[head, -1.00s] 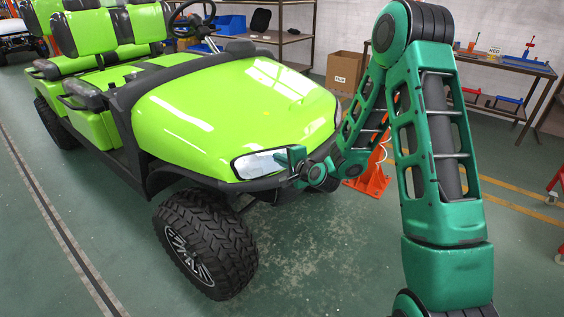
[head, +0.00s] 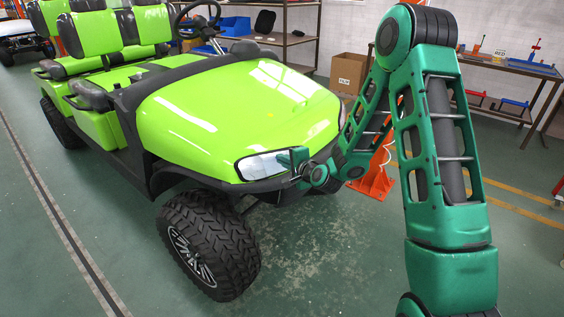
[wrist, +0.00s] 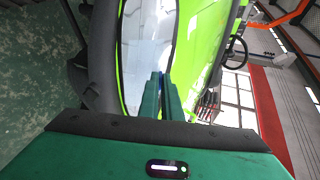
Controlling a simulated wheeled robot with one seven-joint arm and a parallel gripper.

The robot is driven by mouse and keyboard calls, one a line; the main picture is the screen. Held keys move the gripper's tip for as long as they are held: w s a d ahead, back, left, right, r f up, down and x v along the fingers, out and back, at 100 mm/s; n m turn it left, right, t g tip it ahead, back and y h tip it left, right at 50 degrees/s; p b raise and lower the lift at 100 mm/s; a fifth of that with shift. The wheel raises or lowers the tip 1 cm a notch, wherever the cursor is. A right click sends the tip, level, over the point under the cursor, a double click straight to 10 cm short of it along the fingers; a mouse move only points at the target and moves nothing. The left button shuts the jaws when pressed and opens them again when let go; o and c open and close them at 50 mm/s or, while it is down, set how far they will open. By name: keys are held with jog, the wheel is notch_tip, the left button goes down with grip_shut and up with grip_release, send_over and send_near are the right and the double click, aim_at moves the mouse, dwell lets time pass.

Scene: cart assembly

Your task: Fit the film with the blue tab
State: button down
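The bright green cart (head: 235,105) stands with its front towards me. Its headlight (head: 264,166) is a long clear lens under the hood. My gripper (head: 294,160) is at the right end of that headlight. In the wrist view, the gripper fingers (wrist: 162,84) are close together over the headlight's edge, beside the headlight lens (wrist: 147,35). A thin sliver of blue, which looks like the blue tab (wrist: 162,80), shows between the fingertips. The clear film itself is hard to make out against the lens. I cannot tell whether it touches the lens.
A cardboard box (head: 348,72) with a film label stands behind the cart. An orange stand (head: 373,178) is on the floor behind my arm. A workbench (head: 510,64) with red and blue tools is at the back right. The floor in front of the cart is clear.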

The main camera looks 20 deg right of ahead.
jog(key=shift+w+a+f, duration=0.1)
jog(key=shift+w+f, duration=0.1)
jog(key=shift+w, duration=0.3)
jog(key=c, duration=1.9)
grip_release()
jog(key=v, duration=1)
jog(key=shift+s, duration=0.25)
jog(key=shift+r, duration=0.15)
